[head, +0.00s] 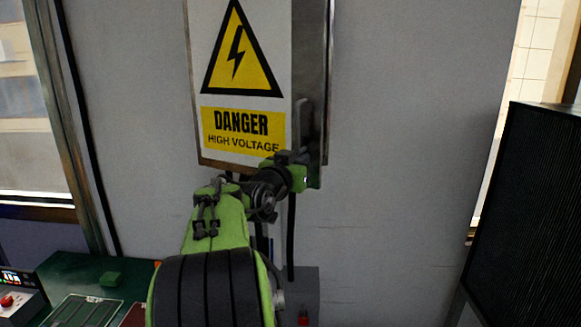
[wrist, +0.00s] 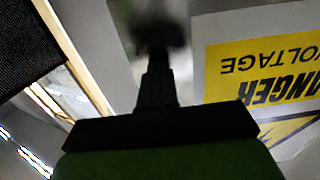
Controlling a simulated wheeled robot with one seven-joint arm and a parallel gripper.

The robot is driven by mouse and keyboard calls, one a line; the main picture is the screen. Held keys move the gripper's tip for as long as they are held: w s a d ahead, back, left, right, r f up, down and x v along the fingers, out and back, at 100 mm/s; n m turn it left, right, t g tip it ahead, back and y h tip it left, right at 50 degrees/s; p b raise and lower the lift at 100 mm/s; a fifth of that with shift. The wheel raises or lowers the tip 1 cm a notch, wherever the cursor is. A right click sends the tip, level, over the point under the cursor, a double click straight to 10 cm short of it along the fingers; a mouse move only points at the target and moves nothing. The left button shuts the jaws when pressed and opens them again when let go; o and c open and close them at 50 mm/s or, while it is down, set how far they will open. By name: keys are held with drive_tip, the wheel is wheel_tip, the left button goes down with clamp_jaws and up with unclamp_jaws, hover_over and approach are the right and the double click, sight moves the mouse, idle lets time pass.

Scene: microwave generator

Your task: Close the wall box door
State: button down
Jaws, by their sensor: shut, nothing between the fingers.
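The wall box door (head: 197,140) carries a white and yellow high-voltage danger sign and hangs on the grey wall. A dark grey metal strip with an upright handle (head: 304,118) runs along the right side of the sign. I cannot tell how far the door stands open. My gripper (head: 298,157) is at the lower right corner of the box, just below the handle; whether it touches is unclear. In the wrist view the dark, blurred fingers (wrist: 158,38) are shut and empty, with the upside-down sign (wrist: 265,62) to their right.
A black panel (head: 530,205) stands at the right. A green-topped table (head: 85,268) with a control box (head: 18,300) is at the lower left, below a window. A grey box with a cable is under the wall box. The wall to the right is bare.

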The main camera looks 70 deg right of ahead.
drive_tip(key=d+n+t+p, duration=0.1)
drive_tip(key=d+p, duration=0.4)
drive_tip(key=d, duration=0.8)
drive_tip(key=shift+s+d+r+t, duration=0.3)
drive_tip(key=shift+s+d, duration=0.05)
drive_tip(key=shift+s, duration=0.1)
